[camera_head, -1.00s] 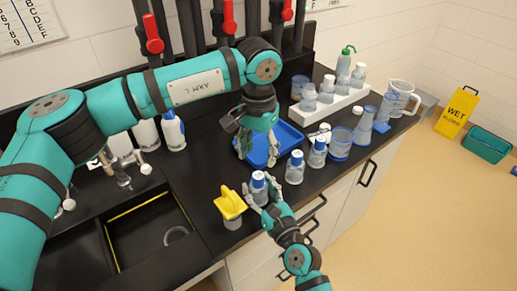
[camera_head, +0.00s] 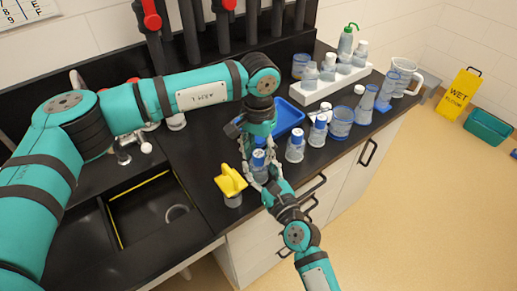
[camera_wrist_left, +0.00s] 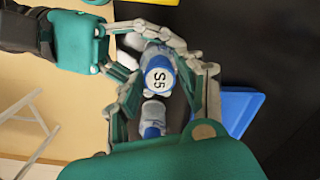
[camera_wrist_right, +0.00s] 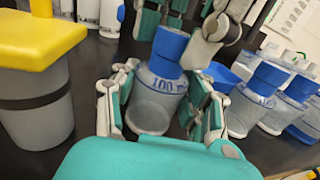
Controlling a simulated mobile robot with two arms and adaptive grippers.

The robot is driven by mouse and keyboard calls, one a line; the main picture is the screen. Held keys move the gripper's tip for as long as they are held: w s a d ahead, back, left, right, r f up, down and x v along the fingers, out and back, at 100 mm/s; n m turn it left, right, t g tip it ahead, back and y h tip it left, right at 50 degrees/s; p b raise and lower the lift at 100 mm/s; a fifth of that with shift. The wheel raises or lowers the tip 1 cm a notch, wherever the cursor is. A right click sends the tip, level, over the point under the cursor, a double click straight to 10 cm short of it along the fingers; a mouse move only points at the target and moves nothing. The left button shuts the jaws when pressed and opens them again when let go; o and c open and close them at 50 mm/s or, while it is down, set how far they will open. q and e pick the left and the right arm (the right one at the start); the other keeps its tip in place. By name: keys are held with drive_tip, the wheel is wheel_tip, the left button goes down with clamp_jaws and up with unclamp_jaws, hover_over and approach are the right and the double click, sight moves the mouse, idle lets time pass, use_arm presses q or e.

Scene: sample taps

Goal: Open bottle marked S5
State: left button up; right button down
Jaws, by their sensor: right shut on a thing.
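The bottle marked S5 (camera_head: 259,172) is clear with a blue cap and stands upright near the counter's front edge. Its cap (camera_wrist_left: 160,77) shows the S5 label in the left wrist view. My right gripper (camera_wrist_right: 163,97) is shut on the bottle's body from the front, one finger on each side. My left gripper (camera_head: 258,146) is above the bottle, pointing down.
A grey container with a yellow top (camera_head: 231,182) stands close left of the bottle. Other blue-capped bottles (camera_head: 295,147) stand to the right. A blue tray (camera_head: 289,117) lies behind, partly hidden. A white rack (camera_head: 335,84) holds several bottles. A sink (camera_head: 150,215) opens at left.

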use_arm(q)
clamp_jaws()
drive_tip(key=n, duration=2.3)
drive_tip(key=shift+r, duration=0.1)
drive_tip(key=n, duration=1.3)
drive_tip(key=shift+n, duration=0.4)
drive_tip(key=n, duration=0.4)
drive_tip(key=shift+n, duration=0.4)
drive_tip(key=n, duration=0.6)
drive_tip(key=shift+n, duration=0.4)
drive_tip(key=n, duration=0.5)
drive_tip(key=shift+r+n, duration=0.1)
drive_tip(key=shift+n, duration=0.3)
drive_tip(key=shift+r, duration=0.25)
